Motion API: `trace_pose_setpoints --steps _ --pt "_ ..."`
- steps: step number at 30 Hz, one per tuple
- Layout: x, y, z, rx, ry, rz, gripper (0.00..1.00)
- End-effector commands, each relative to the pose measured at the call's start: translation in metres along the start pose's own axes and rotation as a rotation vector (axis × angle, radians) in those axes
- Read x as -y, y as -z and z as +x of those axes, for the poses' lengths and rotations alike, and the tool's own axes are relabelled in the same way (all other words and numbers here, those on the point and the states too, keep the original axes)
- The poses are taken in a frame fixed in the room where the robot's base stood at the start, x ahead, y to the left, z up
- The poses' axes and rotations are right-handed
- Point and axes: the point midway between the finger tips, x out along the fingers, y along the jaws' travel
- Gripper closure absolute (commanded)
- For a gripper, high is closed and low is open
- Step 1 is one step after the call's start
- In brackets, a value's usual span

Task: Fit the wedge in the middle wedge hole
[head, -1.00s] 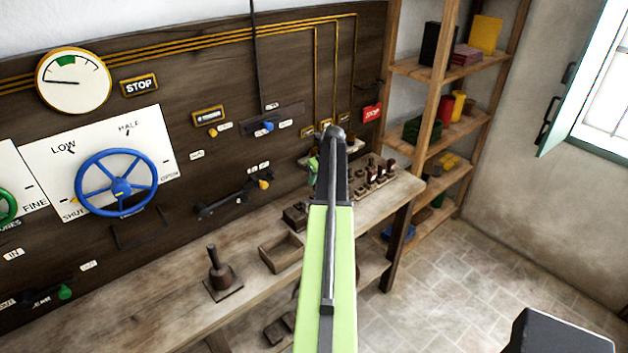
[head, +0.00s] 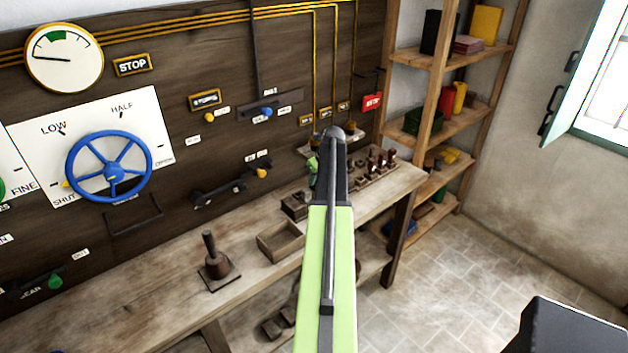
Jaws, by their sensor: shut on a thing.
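My arm rises through the middle of the head view and hides what lies behind its upper end. A small green part of it shows at the left of its tip, but I see no fingertips. My gripper and whatever it may hold are hidden. I cannot make out the wedge or the middle wedge hole. A rack (head: 372,176) with several dark upright pieces stands on the bench, just right of my arm's end. A small dark block (head: 294,207) sits on the bench left of my arm; I cannot tell whether it has holes.
The wooden bench (head: 180,300) runs along the dark control panel (head: 190,150). On it are an open wooden box (head: 278,242) and a dark handled tool (head: 215,264). A blue handwheel (head: 110,168) sticks out at left.

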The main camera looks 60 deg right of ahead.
Motion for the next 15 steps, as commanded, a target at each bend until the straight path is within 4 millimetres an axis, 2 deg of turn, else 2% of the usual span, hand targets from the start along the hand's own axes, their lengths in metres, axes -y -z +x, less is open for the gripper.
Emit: trace_pose_setpoints --steps 8,9,15 --pt "-0.0018 0.0008 0.0031 -0.003 -0.003 -0.002 1.0" --pt "-0.0019 0.0007 0.0031 -0.003 -0.003 -0.002 0.82" --pt "-0.0027 0.0003 0.0032 -0.003 -0.004 -0.002 0.58"
